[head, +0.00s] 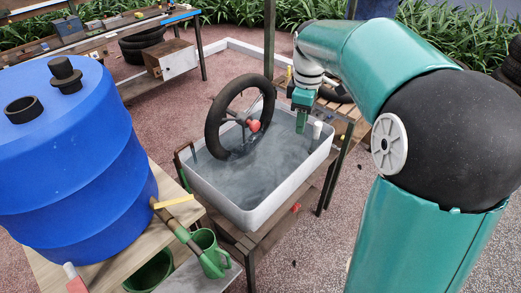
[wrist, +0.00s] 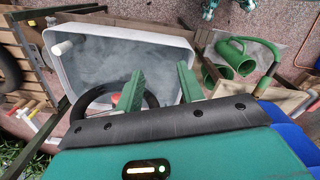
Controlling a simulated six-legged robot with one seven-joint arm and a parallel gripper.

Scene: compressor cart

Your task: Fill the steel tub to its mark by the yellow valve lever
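The pale grey steel tub (head: 288,205) stands on a low wooden stand in the middle of the head view. Greyish water (head: 262,172) shows inside; I cannot make out a fill mark. A black-tyred wheel (head: 213,127) with a red hub stands partly in the tub. The yellow valve lever (head: 173,201) lies across a pipe at the foot of the blue barrel (head: 75,160). My gripper (head: 301,127) hangs over the tub's far right part, apart from the lever. In the wrist view, my gripper's fingers (wrist: 159,88) are spread with nothing held; I cannot pick out the lever there.
A green watering can (head: 211,254) sits below the pipe, left of the tub; it also shows in the wrist view (wrist: 232,58). A white cylinder (head: 317,130) is at the tub's right rim. A workbench (head: 100,33) stands at the back left. Gravel ground lies open behind.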

